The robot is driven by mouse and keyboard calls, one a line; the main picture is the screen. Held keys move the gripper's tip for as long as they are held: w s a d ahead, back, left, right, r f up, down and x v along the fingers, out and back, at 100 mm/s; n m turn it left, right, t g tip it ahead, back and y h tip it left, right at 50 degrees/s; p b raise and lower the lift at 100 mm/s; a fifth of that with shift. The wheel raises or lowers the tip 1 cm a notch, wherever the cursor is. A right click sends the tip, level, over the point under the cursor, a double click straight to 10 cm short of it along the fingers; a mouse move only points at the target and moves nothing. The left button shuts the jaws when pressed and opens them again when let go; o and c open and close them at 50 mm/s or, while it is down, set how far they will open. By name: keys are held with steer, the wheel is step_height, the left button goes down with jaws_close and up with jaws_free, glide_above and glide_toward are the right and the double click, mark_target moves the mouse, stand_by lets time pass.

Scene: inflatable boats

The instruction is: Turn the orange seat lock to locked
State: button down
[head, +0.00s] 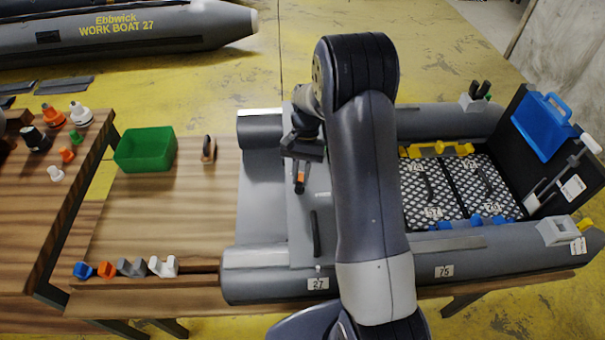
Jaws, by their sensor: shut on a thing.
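The orange seat lock (306,173) shows as a small orange patch on the grey seat board (304,218) of the inflatable boat. My gripper (300,182) comes down over it in the head view and is shut on it. The fingers and wrist hide most of the lock, so I cannot tell whether it is turned to locked.
My arm covers the boat's middle. Grey tubes (262,287) flank the seat board. A dark handle (316,232) lies on the board in front of the gripper. A green bin (145,149) and several small fittings (131,267) stand on the wooden table at left.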

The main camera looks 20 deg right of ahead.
steer(key=shift+w+a+n+h, duration=0.15)
steer(key=shift+n+h, duration=0.15)
steer(key=shift+n, duration=0.5)
steer(key=shift+s+a+n+h, duration=0.15)
steer(key=shift+n+h, duration=0.15)
steer(key=shift+n, duration=0.5)
steer(key=shift+w+g, duration=0.1)
steer(key=shift+g, duration=0.2)
steer(key=c, duration=1.4)
jaws_free()
steer(key=shift+o, duration=0.2)
steer(key=a+v, duration=0.1)
steer(key=v, duration=0.9)
steer(key=shift+d+r, duration=0.4)
steer(key=shift+d, duration=0.05)
steer(key=shift+f, duration=0.1)
